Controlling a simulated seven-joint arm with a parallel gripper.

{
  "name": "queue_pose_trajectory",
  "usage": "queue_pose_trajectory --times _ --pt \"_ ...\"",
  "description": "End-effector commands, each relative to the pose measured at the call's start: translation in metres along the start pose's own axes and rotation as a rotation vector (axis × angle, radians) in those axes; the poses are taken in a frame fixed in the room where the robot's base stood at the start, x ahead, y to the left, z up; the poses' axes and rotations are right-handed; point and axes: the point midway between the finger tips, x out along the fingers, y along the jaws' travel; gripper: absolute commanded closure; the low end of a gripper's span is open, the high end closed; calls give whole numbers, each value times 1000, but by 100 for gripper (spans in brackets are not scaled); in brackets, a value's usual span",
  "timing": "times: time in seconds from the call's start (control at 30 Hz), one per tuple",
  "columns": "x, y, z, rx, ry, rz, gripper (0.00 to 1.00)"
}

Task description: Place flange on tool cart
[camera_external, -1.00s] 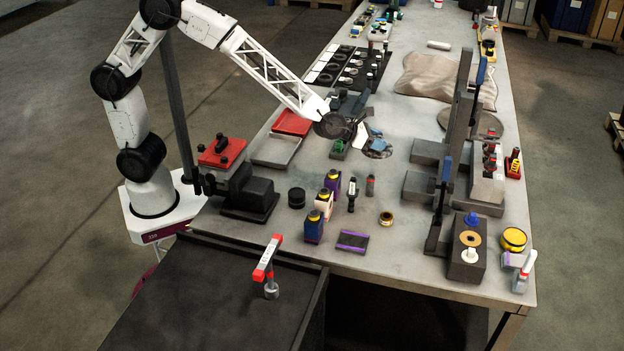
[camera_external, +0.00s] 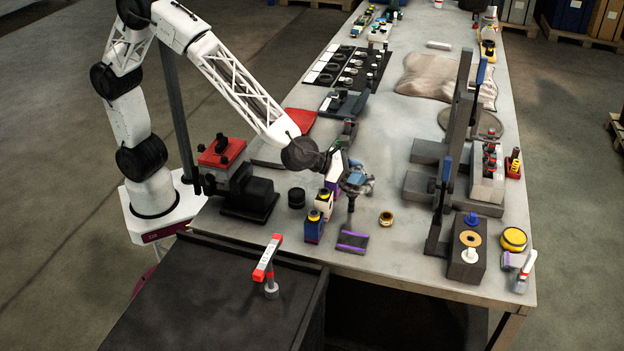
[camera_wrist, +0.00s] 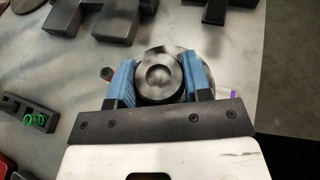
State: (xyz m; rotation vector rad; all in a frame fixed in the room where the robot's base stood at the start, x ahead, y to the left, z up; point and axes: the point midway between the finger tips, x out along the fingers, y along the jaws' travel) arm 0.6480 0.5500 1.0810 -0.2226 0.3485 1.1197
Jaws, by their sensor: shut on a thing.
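My gripper (camera_wrist: 160,80) is shut on the flange (camera_wrist: 160,72), a dark grey round stepped part between its two blue fingers in the wrist view. In the external view my gripper (camera_external: 356,180) holds the flange above the workbench, just right of the small bottles; the flange is partly hidden by the fingers there. The tool cart (camera_external: 175,310) is the black-topped surface at the lower left.
Small bottles (camera_external: 315,226) stand beside my gripper near the bench's front-left edge. A black vise-like block (camera_external: 250,195) and a black cylinder (camera_external: 296,198) lie between them and my base. The cart top is mostly clear, with a raised right rim (camera_external: 312,305).

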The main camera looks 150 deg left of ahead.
Motion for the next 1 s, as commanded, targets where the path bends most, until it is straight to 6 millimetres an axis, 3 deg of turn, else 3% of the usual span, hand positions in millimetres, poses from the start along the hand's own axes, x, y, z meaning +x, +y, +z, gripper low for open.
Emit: queue_pose_trajectory --times 0.4,1.0 --pt "-62 -78 -20 8 0 -22 94" --pt "-163 -164 -58 16 0 -40 94"
